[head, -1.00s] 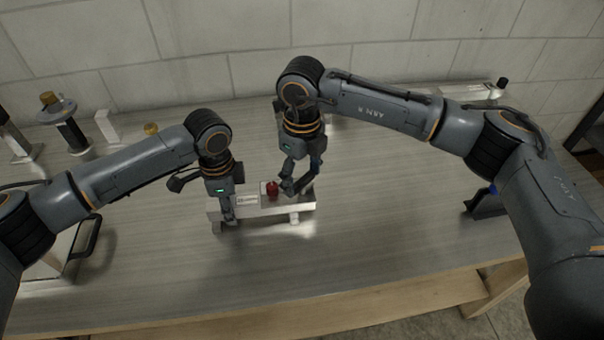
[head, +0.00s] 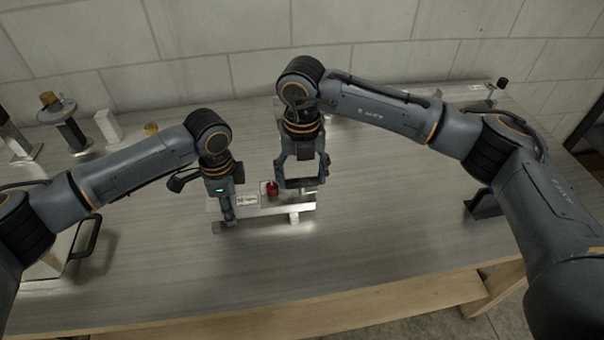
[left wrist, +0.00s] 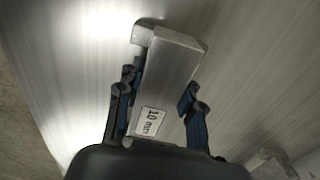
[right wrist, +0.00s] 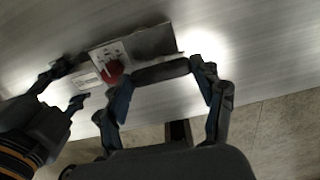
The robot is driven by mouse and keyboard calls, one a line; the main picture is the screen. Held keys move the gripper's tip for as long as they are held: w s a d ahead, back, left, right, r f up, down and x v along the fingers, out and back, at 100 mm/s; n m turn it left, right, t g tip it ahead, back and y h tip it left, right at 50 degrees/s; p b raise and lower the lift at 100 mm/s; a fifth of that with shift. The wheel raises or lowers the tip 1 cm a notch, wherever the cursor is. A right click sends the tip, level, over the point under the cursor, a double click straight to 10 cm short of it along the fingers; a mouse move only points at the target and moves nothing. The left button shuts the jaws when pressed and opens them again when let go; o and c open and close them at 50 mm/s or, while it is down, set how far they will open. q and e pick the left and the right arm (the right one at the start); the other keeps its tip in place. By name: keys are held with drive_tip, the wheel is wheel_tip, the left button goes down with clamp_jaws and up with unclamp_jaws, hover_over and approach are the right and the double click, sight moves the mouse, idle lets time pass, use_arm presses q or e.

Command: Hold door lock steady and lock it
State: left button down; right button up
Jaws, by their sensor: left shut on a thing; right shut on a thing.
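The door lock is a silvery aluminium bar with a white "10 mm" label, a red knob (head: 272,188) and a dark lever-like bar (right wrist: 160,72). It lies on the table; its light body (head: 294,202) shows in the head view. My left gripper (head: 228,214) is at its left end. In the left wrist view its fingers close on both sides of the aluminium profile (left wrist: 168,75). My right gripper (head: 302,182) is over the lock's right part. In the right wrist view its widely spaced fingertips are shut on the ends of the dark bar, beside the red knob (right wrist: 113,71).
A white box with a black handle (head: 86,238) stands at the left. Several small parts, including a dark post with a disc (head: 72,134), stand at the back left. A dark blue item (head: 484,205) is at the right. The table front is clear.

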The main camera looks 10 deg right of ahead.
sight(302, 179)
drive_tip(key=shift+f, duration=0.1)
idle(0.4)
drive_tip(key=o, duration=1.2)
drive_tip(key=shift+c, duration=0.2)
wheel_tip(302, 179, up, 12)
use_arm(q)
drive_tip(key=c, duration=0.8)
unclamp_jaws()
